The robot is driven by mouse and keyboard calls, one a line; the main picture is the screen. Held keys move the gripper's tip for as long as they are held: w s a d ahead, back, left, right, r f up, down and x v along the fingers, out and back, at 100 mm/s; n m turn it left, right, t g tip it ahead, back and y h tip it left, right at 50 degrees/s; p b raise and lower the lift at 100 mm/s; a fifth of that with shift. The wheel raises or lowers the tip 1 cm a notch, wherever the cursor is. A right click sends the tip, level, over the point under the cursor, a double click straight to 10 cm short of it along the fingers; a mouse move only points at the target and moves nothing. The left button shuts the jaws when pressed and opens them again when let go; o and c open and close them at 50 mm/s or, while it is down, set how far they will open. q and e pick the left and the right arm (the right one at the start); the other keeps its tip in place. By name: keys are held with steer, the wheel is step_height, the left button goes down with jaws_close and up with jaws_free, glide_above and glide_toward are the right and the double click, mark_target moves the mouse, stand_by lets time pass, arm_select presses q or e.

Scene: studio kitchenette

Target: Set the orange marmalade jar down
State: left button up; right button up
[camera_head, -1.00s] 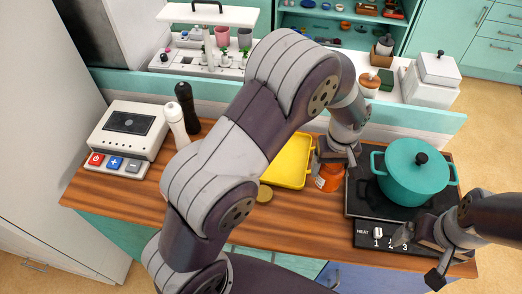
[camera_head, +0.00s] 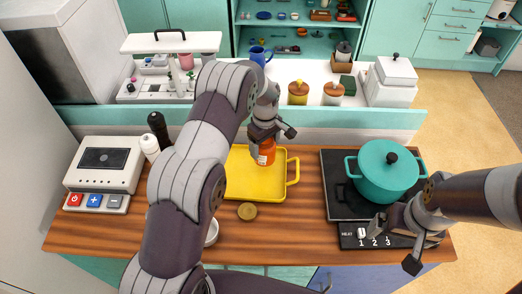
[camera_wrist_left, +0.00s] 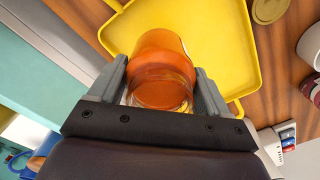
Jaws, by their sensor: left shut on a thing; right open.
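My left gripper (camera_head: 268,138) is shut on the orange marmalade jar (camera_head: 266,154), gripping it from the sides. The jar is upright over the right part of the yellow tray (camera_head: 240,182); I cannot tell whether its base touches the tray. In the left wrist view the jar (camera_wrist_left: 162,68) is between both fingers, with the yellow tray (camera_wrist_left: 215,40) behind it. A flat gold lid (camera_head: 247,211) lies on the wooden counter in front of the tray. My right gripper (camera_head: 394,243) is open and empty by the stove's front panel.
A teal pot (camera_head: 386,172) stands on the black hob (camera_head: 338,195) at the right. A white bowl (camera_head: 211,234) is partly hidden by my left arm. White and black shakers (camera_head: 150,148) and a scale-like device (camera_head: 104,164) stand at the left. Counter between tray and hob is clear.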

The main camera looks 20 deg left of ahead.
mark_target(263, 154)
arm_select(q)
steer(key=shift+a+f, duration=0.15)
steer(key=shift+a, duration=0.15)
step_height(263, 154, down, 4)
steer(key=shift+r+p, duration=0.15)
steer(key=shift+p, duration=0.5)
steer(key=shift+w+f, duration=0.1)
steer(key=shift+f, duration=0.2)
steer(key=o, duration=1.4)
steer(key=shift+o, duration=0.2)
steer(key=shift+r, duration=0.3)
steer(key=shift+r+b, duration=0.3)
steer(key=shift+r, duration=0.05)
step_height(263, 154, up, 11)
steer(key=b, duration=0.2)
steer(key=s+r+m, duration=0.2)
steer(key=s+m, duration=0.4)
steer(key=s, duration=0.7)
steer(key=s+r+m+t, duration=0.1)
steer(key=s+r+m, duration=0.2)
steer(key=s, duration=1)
steer(key=m, duration=0.2)
steer(key=shift+m, duration=0.4)
